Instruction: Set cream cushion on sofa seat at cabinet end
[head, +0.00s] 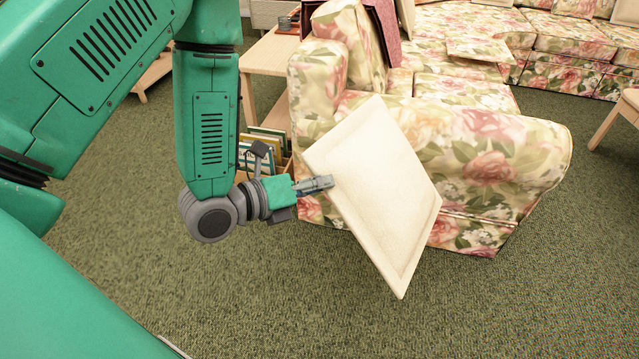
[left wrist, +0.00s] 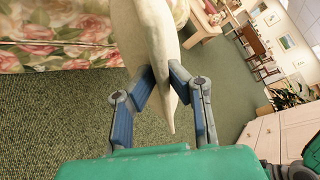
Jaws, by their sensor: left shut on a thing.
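The cream cushion (head: 375,195) hangs tilted in the air in front of the near arm of the floral sofa (head: 490,165). My left gripper (head: 328,184) is shut on the cushion's left edge. In the left wrist view, the two fingers (left wrist: 162,85) pinch the cushion (left wrist: 145,35) from both sides. The sofa seat (head: 465,92) lies beyond the near sofa arm, and the cushion hides part of that arm. The floral sofa also shows in the left wrist view (left wrist: 60,30). My right gripper is not in view.
A wooden side table (head: 268,52) with books (head: 262,150) below stands left of the sofa. A dark red cloth (head: 385,30) hangs over the sofa back. A flat floral cushion (head: 480,50) lies farther along the sofa. Green carpet (head: 300,300) is clear in front.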

